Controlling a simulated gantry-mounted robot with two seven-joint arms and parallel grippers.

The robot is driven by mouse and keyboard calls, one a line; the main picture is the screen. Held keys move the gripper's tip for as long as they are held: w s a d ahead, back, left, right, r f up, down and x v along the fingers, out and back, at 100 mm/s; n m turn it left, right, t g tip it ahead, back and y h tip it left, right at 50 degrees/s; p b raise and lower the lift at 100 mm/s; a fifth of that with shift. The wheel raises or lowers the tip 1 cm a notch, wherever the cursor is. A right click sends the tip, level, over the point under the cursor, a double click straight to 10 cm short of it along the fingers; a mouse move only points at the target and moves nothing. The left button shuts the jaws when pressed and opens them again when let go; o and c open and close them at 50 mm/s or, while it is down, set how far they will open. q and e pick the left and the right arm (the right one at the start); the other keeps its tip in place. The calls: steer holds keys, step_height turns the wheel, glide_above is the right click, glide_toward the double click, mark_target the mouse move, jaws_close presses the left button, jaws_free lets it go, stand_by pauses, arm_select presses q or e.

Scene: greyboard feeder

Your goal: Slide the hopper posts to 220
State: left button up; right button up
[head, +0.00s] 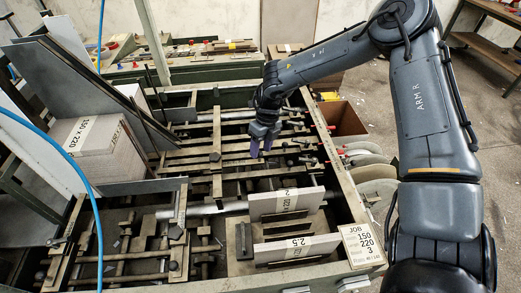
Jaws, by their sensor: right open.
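My right gripper (262,148) hangs over the middle of the feeder bed, pointing down, with its purple fingertips apart and nothing between them. Below and around it lie dark rails and brass-coloured bars (217,135) with small clamps and knobs; I cannot tell surely which of these are the hopper posts. Thin dark upright posts (140,124) stand beside the grey board stack at the left. Whether the fingertips touch any bar is unclear. A job card (361,245) at the front right corner reads 150, 220 and 3. My left gripper is not in view.
A greyboard stack (100,139) labelled 150 x 220 sits at the left. Two upright board blocks, labelled 2 (286,204) and 2.5 (296,250), stand at the front right of the bed. A blue hose (50,140) curves down the left. A cardboard box (342,118) sits beyond the right edge.

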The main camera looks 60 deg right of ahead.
steer(key=shift+w+a+f, duration=0.1)
steer(key=shift+a+f, duration=0.05)
steer(key=shift+f, duration=0.5)
jaws_close()
